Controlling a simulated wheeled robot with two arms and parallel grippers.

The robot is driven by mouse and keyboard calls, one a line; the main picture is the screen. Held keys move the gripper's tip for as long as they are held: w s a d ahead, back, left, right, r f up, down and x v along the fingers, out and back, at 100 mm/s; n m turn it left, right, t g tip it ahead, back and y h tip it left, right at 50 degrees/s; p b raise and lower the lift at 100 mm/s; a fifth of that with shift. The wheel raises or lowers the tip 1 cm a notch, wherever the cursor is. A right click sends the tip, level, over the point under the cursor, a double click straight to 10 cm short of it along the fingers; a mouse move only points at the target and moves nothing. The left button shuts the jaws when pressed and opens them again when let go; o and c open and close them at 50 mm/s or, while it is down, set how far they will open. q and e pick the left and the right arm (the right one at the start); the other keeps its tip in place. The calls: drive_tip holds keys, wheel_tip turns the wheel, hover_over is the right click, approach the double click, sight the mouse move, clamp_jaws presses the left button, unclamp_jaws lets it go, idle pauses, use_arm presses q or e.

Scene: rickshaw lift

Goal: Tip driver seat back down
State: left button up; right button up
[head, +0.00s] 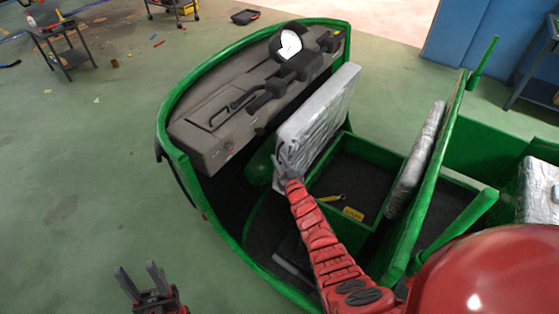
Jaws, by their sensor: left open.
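The driver seat (322,108) is a grey, plastic-wrapped cushion in the green rickshaw. It is tipped up on edge towards the dashboard, and the dark compartment (345,175) beside it lies uncovered. My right gripper (281,160) is at the seat's lower near corner, close to or touching it. Its fingers are small and overlap the seat's edge, so I cannot tell whether they are open or shut. My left gripper (141,276) is open and empty over the floor, outside the rickshaw at the bottom left.
The dashboard (215,120) with levers stands ahead of the seat. A wrapped backrest (416,160) leans on the green partition (440,150). A yellow-handled tool (330,198) and a yellow item (352,213) lie in the compartment.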

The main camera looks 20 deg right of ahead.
clamp_jaws()
drive_tip(key=shift+f, duration=0.1)
idle(1.2)
